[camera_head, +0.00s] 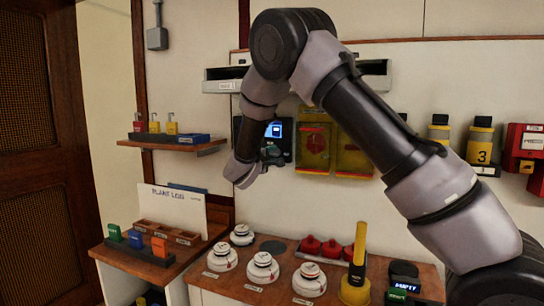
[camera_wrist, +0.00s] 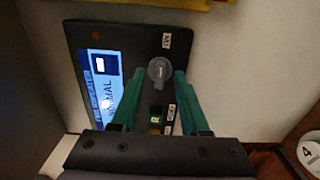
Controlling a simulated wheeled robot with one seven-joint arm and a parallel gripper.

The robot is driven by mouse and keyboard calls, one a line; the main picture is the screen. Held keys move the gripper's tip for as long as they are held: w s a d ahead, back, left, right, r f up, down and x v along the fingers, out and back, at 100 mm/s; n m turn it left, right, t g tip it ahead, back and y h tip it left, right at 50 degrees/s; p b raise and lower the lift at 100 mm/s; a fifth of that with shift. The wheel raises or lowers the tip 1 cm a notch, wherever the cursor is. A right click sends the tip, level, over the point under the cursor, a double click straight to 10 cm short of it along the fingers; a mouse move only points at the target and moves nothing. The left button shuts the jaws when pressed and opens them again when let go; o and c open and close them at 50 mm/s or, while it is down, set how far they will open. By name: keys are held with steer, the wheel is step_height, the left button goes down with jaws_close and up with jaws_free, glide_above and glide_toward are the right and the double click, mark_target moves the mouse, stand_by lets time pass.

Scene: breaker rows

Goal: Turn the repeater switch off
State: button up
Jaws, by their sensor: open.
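The repeater panel (camera_wrist: 132,50) is a dark box on the wall with a lit blue screen (camera_wrist: 104,88) that reads NORMAL. In the head view the panel (camera_head: 285,128) is partly hidden behind my arm. A round grey switch knob (camera_wrist: 160,69) sits on its face, with small white labels near it and a green square marked R (camera_wrist: 155,121) below it. My gripper (camera_wrist: 159,73) is open, its two green fingers on either side of the knob. I cannot tell whether the fingers touch it. In the head view my gripper (camera_head: 270,153) is at the panel, mostly hidden.
Yellow boxes (camera_head: 353,155) hang just right of the panel. Below is a counter with white detectors (camera_head: 262,268), red domes (camera_head: 331,249) and an upright yellow-handled tool (camera_head: 358,262). A shelf with padlocks (camera_head: 172,127) is at left.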

steer(key=shift+w, duration=0.1)
jaws_close()
steer(key=shift+n, duration=0.3)
steer(key=n, duration=0.3)
steer(key=shift+n, duration=0.3)
steer(key=n, duration=1.3)
steer(key=shift+n, duration=0.3)
steer(key=shift+f, duration=0.1)
